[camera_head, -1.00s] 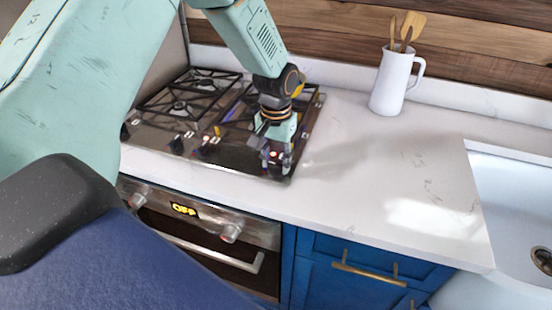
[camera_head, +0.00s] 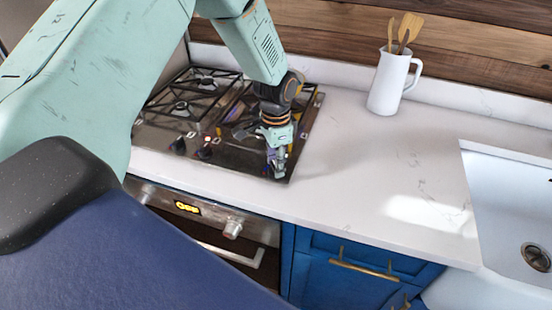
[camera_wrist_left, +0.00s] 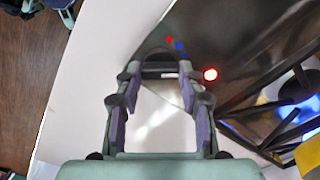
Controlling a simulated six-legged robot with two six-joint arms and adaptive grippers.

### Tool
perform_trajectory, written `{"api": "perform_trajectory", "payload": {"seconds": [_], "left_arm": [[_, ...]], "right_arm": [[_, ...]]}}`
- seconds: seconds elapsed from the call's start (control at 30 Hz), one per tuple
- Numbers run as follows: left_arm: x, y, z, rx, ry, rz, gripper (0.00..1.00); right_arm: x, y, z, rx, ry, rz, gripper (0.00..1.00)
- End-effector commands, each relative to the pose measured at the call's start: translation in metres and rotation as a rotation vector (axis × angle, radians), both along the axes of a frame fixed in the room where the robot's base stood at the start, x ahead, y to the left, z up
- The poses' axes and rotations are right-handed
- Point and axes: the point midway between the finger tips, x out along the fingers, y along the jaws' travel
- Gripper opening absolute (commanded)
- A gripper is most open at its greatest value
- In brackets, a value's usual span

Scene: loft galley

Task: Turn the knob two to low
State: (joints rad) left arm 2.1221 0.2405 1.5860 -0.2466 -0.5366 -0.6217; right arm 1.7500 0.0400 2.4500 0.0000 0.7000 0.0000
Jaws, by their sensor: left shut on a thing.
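The black stove top (camera_head: 228,158) has dark knobs along its front edge; two show left of my gripper, a left one (camera_head: 178,146) and a right one (camera_head: 203,152). My left gripper (camera_head: 277,166) reaches down at the front right corner of the stove. In the left wrist view its fingers (camera_wrist_left: 160,80) are shut on a dark knob (camera_wrist_left: 158,72) with a pale mark, mostly hidden between the fingertips. Red and blue marks (camera_wrist_left: 176,44) and a glowing red light (camera_wrist_left: 210,74) are beside it. Which number this knob has, I cannot tell. My right gripper is out of view.
A blue flame (camera_wrist_left: 297,106) shows at a burner under the black grates in the left wrist view. A white counter (camera_head: 345,175) is clear right of the stove. A white jug (camera_head: 385,85) with wooden utensils stands at the back. The oven (camera_head: 235,250) is below.

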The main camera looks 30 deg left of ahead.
Motion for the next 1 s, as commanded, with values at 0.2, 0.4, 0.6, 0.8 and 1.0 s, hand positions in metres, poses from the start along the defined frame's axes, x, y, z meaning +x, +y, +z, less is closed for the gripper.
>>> {"api": "perform_trajectory", "payload": {"seconds": [0.2, 0.4, 0.6, 0.8, 1.0], "left_arm": [[-0.0015, 0.0001, -0.0003, 0.0, 0.005, -0.072, 0.08], [-0.0014, 0.0001, -0.0004, 0.0, 0.005, -0.095, 0.08], [-0.0012, 0.0002, -0.0005, 0.0, 0.004, -0.098, 0.08], [-0.0012, 0.0002, -0.0005, 0.0, 0.004, -0.097, 0.43], [-0.0006, 0.0002, -0.0003, 0.0, 0.001, -0.096, 0.6]], "right_arm": [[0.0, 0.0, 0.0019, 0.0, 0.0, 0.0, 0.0], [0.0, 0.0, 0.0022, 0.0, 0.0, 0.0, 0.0], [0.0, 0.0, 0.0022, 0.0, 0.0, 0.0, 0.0], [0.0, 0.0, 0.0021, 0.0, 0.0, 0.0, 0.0], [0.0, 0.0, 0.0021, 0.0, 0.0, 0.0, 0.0]]}}
